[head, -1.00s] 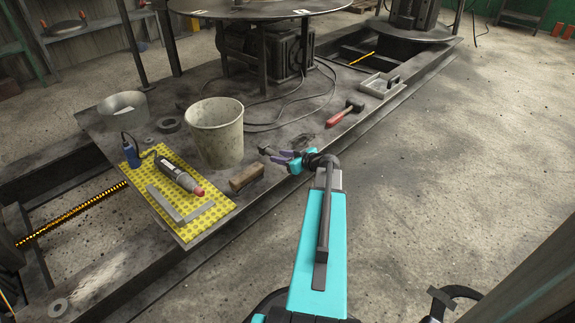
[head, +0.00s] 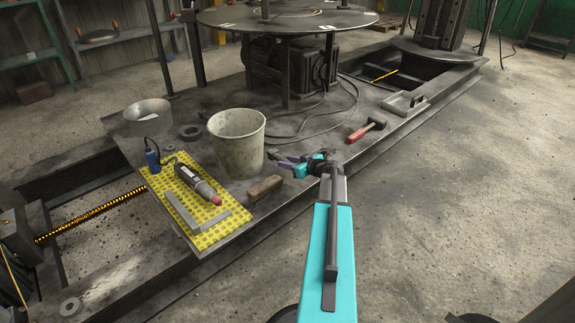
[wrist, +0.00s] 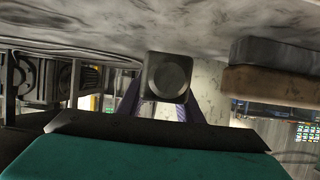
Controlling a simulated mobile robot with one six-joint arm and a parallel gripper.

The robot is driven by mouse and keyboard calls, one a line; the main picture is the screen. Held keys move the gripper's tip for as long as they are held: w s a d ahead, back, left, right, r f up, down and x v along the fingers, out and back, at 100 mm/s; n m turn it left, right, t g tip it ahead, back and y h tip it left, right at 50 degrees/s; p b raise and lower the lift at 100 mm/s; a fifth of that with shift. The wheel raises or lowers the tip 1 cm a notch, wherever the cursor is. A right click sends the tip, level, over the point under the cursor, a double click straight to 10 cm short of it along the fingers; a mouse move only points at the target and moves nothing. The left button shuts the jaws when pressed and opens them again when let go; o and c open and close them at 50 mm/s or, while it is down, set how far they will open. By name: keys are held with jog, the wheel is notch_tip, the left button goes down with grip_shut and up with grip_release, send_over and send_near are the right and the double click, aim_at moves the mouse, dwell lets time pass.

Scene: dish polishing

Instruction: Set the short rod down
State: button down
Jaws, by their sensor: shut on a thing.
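My gripper (head: 284,161) has purple fingers and a turquoise body. It is shut on the short rod (head: 273,154), a small dark grey piece. In the wrist view the rod (wrist: 167,77) shows end-on between the fingers (wrist: 155,108), with a round face in a squarish outline. I cannot tell whether the rod touches the bench top.
A yellow mat (head: 168,187) holds a rotary tool (head: 200,184) and a grey angle piece (head: 188,213). A red-handled hammer (head: 362,131) lies to the right. The round table (head: 290,18) stands behind. Bench top between gripper and hammer is clear.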

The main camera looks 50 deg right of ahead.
jog(key=shift+w+r, duration=0.1)
jog(key=shift+w, duration=0.25)
jog(key=shift+w+f+b, duration=0.2)
jog(key=shift+f+b, duration=0.2)
jog(key=shift+f, duration=0.15)
jog(key=shift+w+f+b, duration=0.2)
jog(key=shift+f+b, duration=0.15)
jog(key=shift+f, duration=0.15)
jog(key=shift+f+b, duration=0.3)
jog(key=shift+f, duration=0.4)
jog(key=c, duration=1.3)
grip_release()
jog(key=shift+s+f, duration=0.1)
jog(key=shift+o, duration=0.2)
jog(key=shift+s, duration=0.1)
